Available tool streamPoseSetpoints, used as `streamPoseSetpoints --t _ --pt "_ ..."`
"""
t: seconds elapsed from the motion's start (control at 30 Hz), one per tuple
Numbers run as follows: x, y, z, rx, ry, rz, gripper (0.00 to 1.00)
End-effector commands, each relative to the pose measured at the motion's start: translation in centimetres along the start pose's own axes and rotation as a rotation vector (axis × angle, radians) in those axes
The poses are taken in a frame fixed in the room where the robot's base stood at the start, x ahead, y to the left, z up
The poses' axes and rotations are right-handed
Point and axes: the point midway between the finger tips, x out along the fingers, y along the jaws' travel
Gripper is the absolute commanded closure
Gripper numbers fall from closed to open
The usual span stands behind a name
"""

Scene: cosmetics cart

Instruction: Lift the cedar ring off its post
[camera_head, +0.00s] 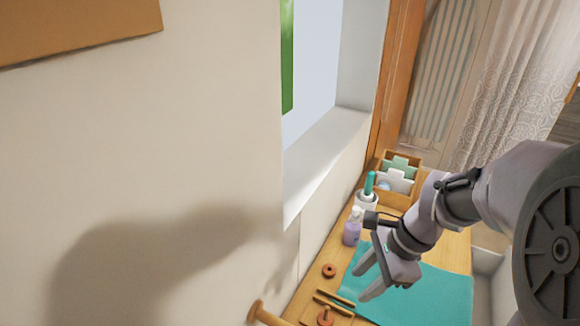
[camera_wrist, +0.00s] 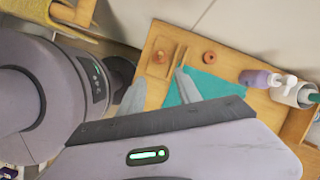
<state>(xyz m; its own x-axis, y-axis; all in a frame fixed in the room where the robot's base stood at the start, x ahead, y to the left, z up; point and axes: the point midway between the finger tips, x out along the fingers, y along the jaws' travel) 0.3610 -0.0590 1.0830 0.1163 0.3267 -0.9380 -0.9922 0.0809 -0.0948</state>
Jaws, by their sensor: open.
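A reddish-brown ring (camera_head: 325,316) sits around a short post on the wooden tray (camera_head: 339,306), at the bottom edge of the head view. It also shows in the wrist view (camera_wrist: 159,57), near the tray's left side. A second reddish ring (camera_head: 329,270) lies apart on the table behind the tray; it shows in the wrist view (camera_wrist: 209,57) too. Which ring is cedar I cannot tell for certain. My gripper (camera_head: 360,285) is open and empty, above the teal mat beside the tray. In the wrist view my fingers (camera_wrist: 160,77) are spread, pointing toward the tray.
A teal mat (camera_head: 430,292) covers the table's right part. A lilac pump bottle (camera_head: 351,232), a white cup (camera_head: 366,199) with a teal-handled item and a wooden box (camera_head: 404,198) stand farther back.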

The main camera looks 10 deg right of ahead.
Motion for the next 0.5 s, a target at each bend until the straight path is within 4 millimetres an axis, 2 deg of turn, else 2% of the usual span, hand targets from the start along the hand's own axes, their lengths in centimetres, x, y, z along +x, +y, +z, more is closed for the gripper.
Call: streamPoseSetpoints --t 0.1,0.17,0.5 --pt "1.1 -0.6 -1.9 0.149 -0.036 0.03 0.59" --pt "1.9 -0.6 -2.3 0.18 -0.043 0.036 0.59" --pt "11.7 -0.2 -1.9 0.18 -0.044 0.038 0.59"
